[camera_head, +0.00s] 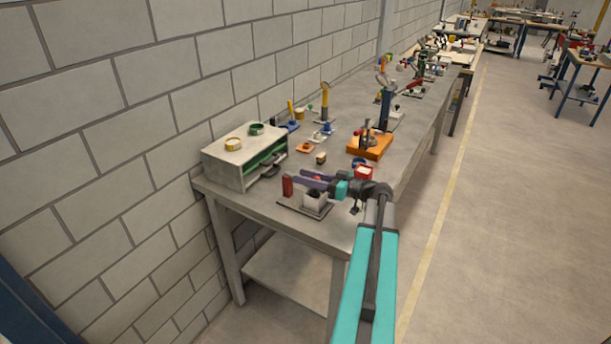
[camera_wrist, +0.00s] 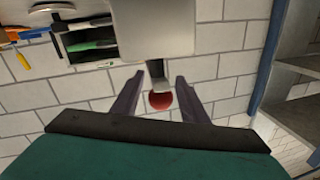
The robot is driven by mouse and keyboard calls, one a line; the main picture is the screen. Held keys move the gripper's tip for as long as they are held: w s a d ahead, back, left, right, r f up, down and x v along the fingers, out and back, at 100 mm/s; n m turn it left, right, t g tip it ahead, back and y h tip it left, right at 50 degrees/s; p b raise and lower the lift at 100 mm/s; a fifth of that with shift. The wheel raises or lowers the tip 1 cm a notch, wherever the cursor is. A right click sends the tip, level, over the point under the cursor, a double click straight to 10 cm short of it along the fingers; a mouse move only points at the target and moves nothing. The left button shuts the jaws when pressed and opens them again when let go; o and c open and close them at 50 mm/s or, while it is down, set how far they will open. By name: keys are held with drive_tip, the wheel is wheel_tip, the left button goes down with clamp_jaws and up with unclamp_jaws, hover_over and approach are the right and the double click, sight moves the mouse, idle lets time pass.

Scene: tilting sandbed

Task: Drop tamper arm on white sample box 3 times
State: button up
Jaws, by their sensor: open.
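The white sample box (camera_head: 315,201), with dark material at its top, sits on a dark plate (camera_head: 293,207) at the near end of the bench. My gripper (camera_head: 303,178) is just above and behind it, its purple fingers pointing left. A red upright piece (camera_head: 287,186), apparently the tamper arm's handle, stands by the fingertips. In the wrist view a round red end (camera_wrist: 160,101) on a grey bar (camera_wrist: 156,80) lies between the spread fingers (camera_wrist: 160,76), apart from both. The fingers are open. My gripper hides most of the tamper arm; its hinge is not clear.
A grey cabinet (camera_head: 237,166) with open green-lined slots stands left against the brick wall. Small parts clutter the bench further back. The near-left bench edge is clear.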

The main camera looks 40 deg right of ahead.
drive_tip(key=shift+w, duration=0.1)
drive_tip(key=shift+c, duration=0.2)
drive_tip(key=c, duration=0.7)
drive_tip(key=shift+a, duration=0.1)
clamp_jaws()
drive_tip(key=shift+a, duration=0.15)
